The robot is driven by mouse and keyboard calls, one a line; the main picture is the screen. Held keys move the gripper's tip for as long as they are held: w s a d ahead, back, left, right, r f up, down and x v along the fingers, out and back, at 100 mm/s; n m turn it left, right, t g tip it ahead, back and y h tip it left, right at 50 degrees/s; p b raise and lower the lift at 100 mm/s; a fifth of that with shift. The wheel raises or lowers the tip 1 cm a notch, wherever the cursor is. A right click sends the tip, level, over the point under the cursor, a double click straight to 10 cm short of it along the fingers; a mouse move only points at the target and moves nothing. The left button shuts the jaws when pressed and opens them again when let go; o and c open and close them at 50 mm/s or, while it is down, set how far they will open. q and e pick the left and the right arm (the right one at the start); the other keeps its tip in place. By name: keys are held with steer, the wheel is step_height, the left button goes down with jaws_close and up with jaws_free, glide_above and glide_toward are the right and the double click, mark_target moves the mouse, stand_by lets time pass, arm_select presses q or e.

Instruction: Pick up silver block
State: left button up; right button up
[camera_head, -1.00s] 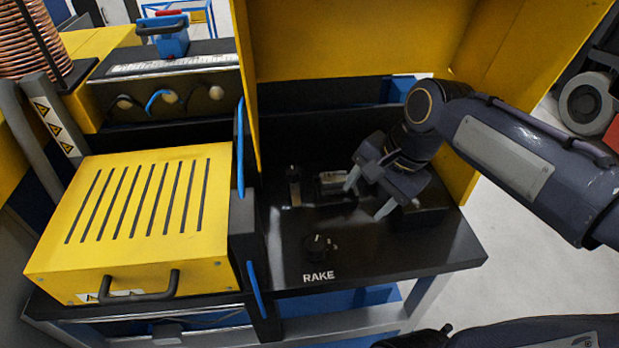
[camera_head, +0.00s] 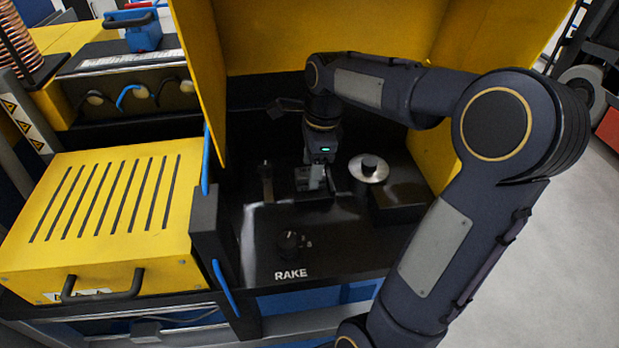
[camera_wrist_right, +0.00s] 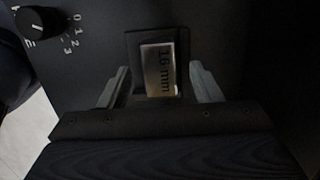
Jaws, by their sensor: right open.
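The silver block (camera_wrist_right: 160,70), marked "16 mm", shows in the right wrist view, set in a dark holder (camera_wrist_right: 134,42). My right gripper (camera_wrist_right: 160,85) is open, with one finger on each side of the block and gaps visible. In the head view my right gripper (camera_head: 315,178) points down over the holder on the black bench panel, and it hides most of the block. My left gripper does not show in the head view.
A black dial (camera_head: 291,242) sits in front, by the RAKE label. A round silver disc with a black knob (camera_head: 369,168) is right of my gripper. Yellow walls (camera_head: 205,80) enclose the left, back and right. A yellow slotted box (camera_head: 110,215) stands at left.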

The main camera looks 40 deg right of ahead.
steer(key=shift+a+f, duration=0.1)
steer(key=shift+f, duration=0.4)
jaws_close()
steer(key=shift+r, duration=0.1)
steer(key=shift+w, duration=0.1)
